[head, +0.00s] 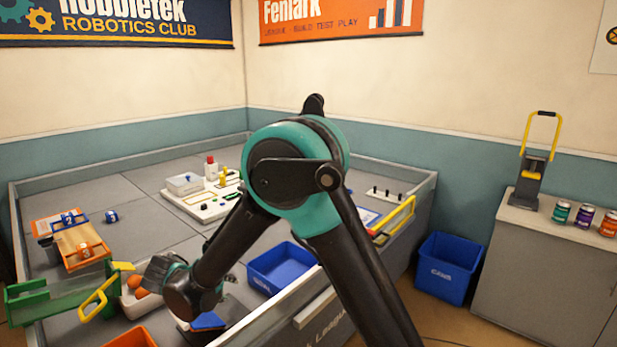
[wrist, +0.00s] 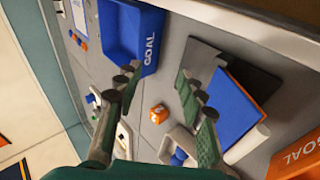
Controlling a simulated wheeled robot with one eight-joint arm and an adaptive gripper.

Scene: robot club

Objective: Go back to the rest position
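My gripper (wrist: 158,76) is open, with its two fingers well apart and nothing held between them. In the head view, my gripper (head: 160,268) is at the lower left, above the walled grey table (head: 150,187), and partly hidden by my own wrist. My arm is bent, with its elbow high in the middle of the head view. In the wrist view, a small orange cube (wrist: 158,114) shows in the gap between the fingers, on the table surface and apart from them.
A blue goal bin (head: 283,268) stands right of my gripper. A white tray (head: 128,306) with orange balls and a green-and-yellow piece (head: 60,298) are to its left. A control board (head: 205,207) lies behind. A blue crate (head: 448,268) stands on the floor beside a grey cabinet (head: 550,260).

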